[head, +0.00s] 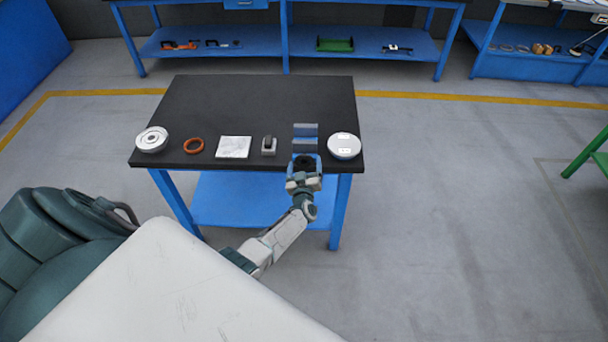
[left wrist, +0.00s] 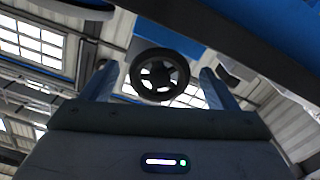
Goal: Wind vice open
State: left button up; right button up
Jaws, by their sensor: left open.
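The vice (head: 305,142) stands near the front edge of the black tabletop, with two blue-grey jaws and a gap between them. Its black handwheel (head: 304,162) faces the front; it also shows as a spoked wheel in the left wrist view (left wrist: 160,74). My left gripper (head: 304,167) is at the front of the vice, by the handwheel. In the left wrist view its two fingers (left wrist: 158,82) are open, one on each side of the wheel, with a visible gap on both sides. I cannot tell whether the wheel is fully between the fingertips. My right gripper is not in view.
On the black table (head: 250,100) are a white flanged disc (head: 151,139), an orange ring (head: 194,145), a pale square plate (head: 233,147), a small grey block (head: 269,146) and a white round part (head: 344,145) close right of the vice. The back of the tabletop is clear.

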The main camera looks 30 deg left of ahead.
pick_arm(q)
jog(key=v, duration=0.9)
jog(key=shift+s+f, duration=0.1)
jog(key=shift+s, duration=0.1)
